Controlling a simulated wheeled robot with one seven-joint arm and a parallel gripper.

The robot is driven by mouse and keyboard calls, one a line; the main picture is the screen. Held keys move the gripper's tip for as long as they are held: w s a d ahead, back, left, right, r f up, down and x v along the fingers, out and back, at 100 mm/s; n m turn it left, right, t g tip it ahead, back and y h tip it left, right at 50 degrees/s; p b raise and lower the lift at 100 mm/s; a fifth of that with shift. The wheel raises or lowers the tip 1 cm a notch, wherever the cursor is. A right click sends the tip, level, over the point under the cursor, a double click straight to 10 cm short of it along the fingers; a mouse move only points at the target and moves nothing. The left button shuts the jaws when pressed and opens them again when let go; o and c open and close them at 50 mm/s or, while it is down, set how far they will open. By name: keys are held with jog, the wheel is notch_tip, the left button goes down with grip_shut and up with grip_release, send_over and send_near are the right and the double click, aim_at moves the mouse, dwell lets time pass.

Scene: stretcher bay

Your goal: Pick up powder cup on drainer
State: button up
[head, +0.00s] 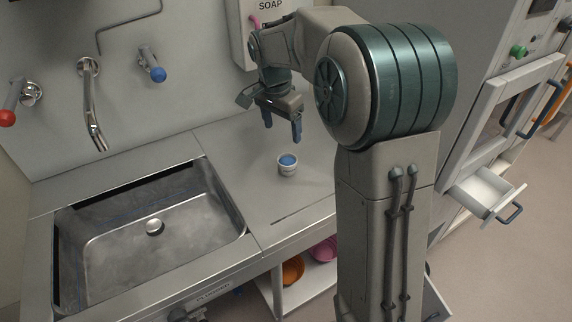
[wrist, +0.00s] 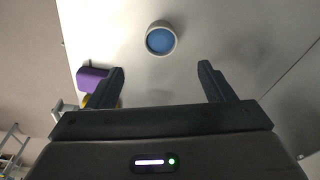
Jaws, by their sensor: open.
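The powder cup (head: 287,165) is a small white cup with blue contents. It stands upright on the grey drainer (head: 300,200) to the right of the sink. In the wrist view the cup (wrist: 161,38) lies beyond the fingertips, near the middle between them. My gripper (head: 282,133) is above and behind the cup in the head view, with its fingers pointing down. In the wrist view my gripper (wrist: 162,68) is open and empty, apart from the cup.
A steel sink (head: 100,262) lies left of the drainer, with a tap (head: 92,110) above it. A soap dispenser (head: 245,30) hangs on the wall behind my gripper. An open drawer (head: 485,192) juts out at the right. Orange (head: 292,270) and pink bowls (head: 324,249) sit on a shelf below.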

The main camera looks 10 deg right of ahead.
send_near(287, 160)
jog(key=shift+s+f, duration=1.05)
jog(key=shift+f, duration=0.2)
jog(key=shift+w+d+f+p, duration=0.1)
jog(key=shift+f+p, duration=0.05)
jog(key=shift+f, duration=0.7)
jog(key=shift+w+d+f+p, duration=0.1)
jog(key=shift+d+f, duration=0.05)
jog(key=shift+f, duration=0.75)
jog(key=shift+w+d+f+p, duration=0.1)
jog(key=shift+w+f+p, duration=0.05)
jog(key=shift+f, duration=0.7)
jog(key=c, duration=1)
